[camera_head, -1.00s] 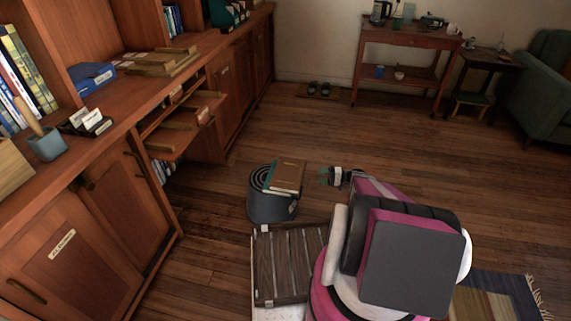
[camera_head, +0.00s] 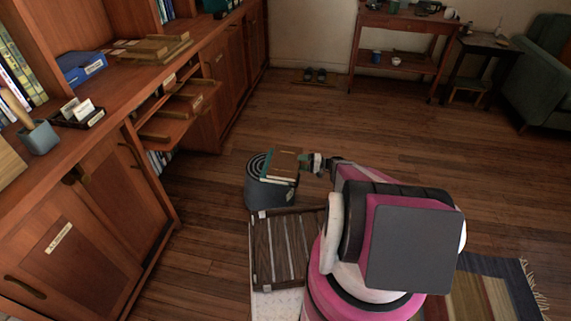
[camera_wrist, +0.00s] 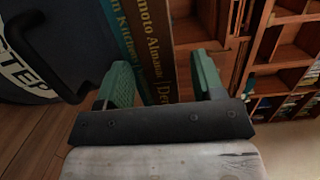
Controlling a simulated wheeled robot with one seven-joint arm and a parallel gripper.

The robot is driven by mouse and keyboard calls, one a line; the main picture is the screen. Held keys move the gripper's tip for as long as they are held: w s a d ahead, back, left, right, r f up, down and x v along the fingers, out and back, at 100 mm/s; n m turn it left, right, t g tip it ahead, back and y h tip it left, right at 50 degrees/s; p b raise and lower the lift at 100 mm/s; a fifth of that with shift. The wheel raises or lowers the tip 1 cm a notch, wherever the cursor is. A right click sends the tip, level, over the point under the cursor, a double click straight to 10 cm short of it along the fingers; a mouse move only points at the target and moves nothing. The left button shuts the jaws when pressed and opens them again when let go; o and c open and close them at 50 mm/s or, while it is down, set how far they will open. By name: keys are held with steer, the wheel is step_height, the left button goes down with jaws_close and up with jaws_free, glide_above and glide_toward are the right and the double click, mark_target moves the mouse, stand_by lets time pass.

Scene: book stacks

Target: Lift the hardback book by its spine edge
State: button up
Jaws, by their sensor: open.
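A brown book (camera_head: 286,163) lies flat on a teal book (camera_head: 268,167) on top of a round grey step stool (camera_head: 268,193). I take the brown one as the hardback. My gripper (camera_head: 310,163) is just right of the stack. In the wrist view my gripper (camera_wrist: 163,82) is open, with green fingertips either side of the brown spine (camera_wrist: 148,45). The left fingertip overlaps the teal spine (camera_wrist: 120,30) in the picture; the right one is clear of the books. Whether either fingertip touches a book I cannot tell.
A wooden cabinet (camera_head: 100,215) with pulled-out drawers (camera_head: 185,108) runs along the left. A striped rug (camera_head: 495,295) lies at lower right. The wooden floor behind the stool is clear.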

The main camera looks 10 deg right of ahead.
steer(key=shift+w+a, duration=0.15)
steer(key=shift+a, duration=0.6)
jaws_close()
